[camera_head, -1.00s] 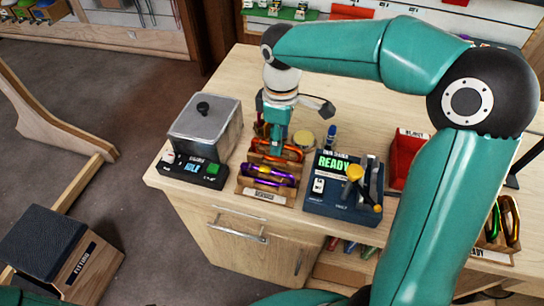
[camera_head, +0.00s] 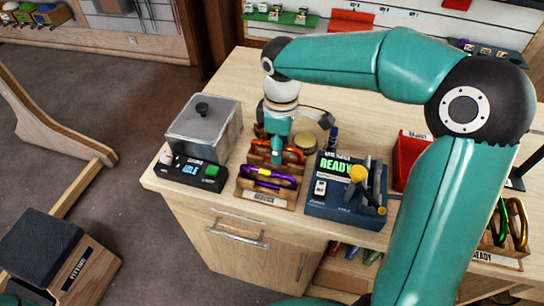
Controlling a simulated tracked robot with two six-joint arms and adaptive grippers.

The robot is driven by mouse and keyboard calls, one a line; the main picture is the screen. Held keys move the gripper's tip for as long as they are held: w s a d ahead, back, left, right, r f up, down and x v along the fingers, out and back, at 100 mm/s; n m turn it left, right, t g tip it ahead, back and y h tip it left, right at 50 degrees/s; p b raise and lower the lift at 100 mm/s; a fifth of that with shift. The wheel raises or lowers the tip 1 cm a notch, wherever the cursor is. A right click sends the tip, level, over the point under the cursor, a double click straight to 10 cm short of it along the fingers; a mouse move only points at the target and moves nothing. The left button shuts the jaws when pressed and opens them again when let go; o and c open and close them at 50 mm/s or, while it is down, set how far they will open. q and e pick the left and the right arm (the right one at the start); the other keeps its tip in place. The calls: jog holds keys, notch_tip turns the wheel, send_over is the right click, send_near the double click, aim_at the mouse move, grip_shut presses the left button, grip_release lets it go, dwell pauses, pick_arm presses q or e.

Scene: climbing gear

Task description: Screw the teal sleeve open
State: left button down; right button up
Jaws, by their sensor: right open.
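A wooden tray marked SERVICE (camera_head: 264,199) stands near the front edge of the bench. A purple carabiner with a yellow sleeve (camera_head: 268,177) lies in its front part. An orange carabiner (camera_head: 291,157) lies behind it, partly covered by my right gripper. My right gripper (camera_head: 277,154) points down over the orange carabiner and is open. I cannot tell whether it touches the carabiner. I cannot make out a teal sleeve apart from the teal of my gripper; that part of the orange carabiner is hidden. My left gripper is not in view.
A grey lidded tank (camera_head: 206,126) and a black button panel (camera_head: 187,172) stand left of the tray. A dark blue device reading READY (camera_head: 345,211) stands close on its right. A red bin (camera_head: 408,160) and another carabiner rack (camera_head: 497,255) are further right.

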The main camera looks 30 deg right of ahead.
jog(key=shift+w+d+p, duration=0.7)
jog(key=shift+w+d, duration=0.05)
jog(key=shift+d, duration=0.2)
dwell(0.7)
jog(key=shift+r, duration=0.1)
jog(key=shift+r+p, duration=1.15)
jog(key=shift+r, duration=0.15)
jog(key=shift+s+a+f, duration=0.1)
jog(key=shift+s+a, duration=0.15)
jog(key=shift+a, duration=0.15)
jog(key=shift+s+a+b, duration=0.4)
jog(key=shift+s+a, duration=0.15)
